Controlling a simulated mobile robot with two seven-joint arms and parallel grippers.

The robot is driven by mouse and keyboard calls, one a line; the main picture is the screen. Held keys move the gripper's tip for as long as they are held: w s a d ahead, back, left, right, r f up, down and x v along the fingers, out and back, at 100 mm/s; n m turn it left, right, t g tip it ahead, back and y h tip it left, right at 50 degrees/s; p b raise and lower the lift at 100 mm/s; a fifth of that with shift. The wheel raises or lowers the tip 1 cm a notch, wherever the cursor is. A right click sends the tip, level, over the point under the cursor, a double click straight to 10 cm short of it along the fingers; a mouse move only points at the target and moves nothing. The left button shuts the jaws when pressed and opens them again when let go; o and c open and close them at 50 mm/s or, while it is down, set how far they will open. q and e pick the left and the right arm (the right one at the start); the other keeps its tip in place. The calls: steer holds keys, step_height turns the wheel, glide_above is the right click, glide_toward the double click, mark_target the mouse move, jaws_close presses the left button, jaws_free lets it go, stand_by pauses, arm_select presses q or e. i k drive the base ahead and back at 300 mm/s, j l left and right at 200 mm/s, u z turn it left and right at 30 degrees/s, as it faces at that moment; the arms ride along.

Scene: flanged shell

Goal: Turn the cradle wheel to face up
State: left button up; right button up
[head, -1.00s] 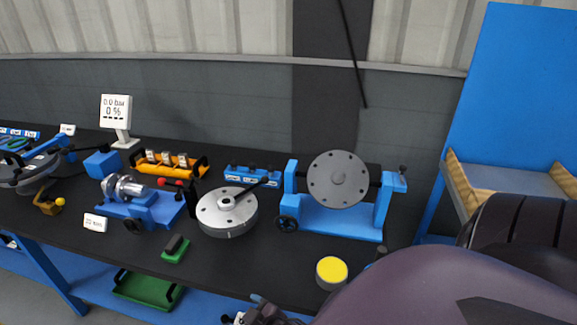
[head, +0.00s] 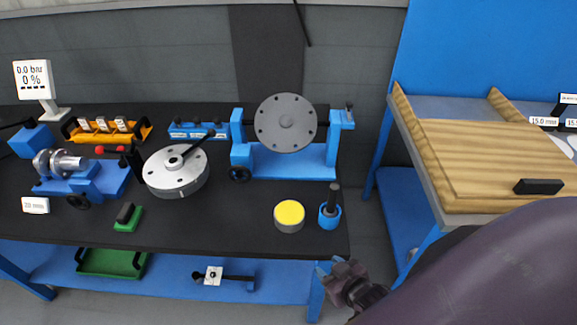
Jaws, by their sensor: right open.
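The blue cradle (head: 290,164) stands at the back of the black table, with a grey round flanged disc (head: 286,123) held between its two posts. A small dark handwheel (head: 240,174) sits at the lower left of the cradle. My right gripper (head: 333,268) is open and empty at the table's front edge, below and apart from the cradle. My left gripper is not in view.
A yellow-topped tin (head: 289,216) and a blue pot with a dark handle (head: 329,214) stand in front of the cradle. A silver round part with a lever (head: 176,171) is left. A wooden-topped bench (head: 480,160) stands right, beyond a gap.

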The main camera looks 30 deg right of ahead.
mark_target(239, 174)
steer(key=j+z, duration=0.15)
steer(key=z, duration=0.2)
steer(key=i+j+z, duration=0.1)
steer(key=z, duration=0.3)
steer(key=j+z, duration=0.6)
steer(key=j, duration=0.15)
steer(key=k+j+z, duration=0.1)
steer(key=j+z, duration=0.15)
steer(key=k+j, duration=0.1)
steer(key=j, duration=0.4)
steer(key=k+j+z, duration=0.1)
steer(key=j, duration=0.4)
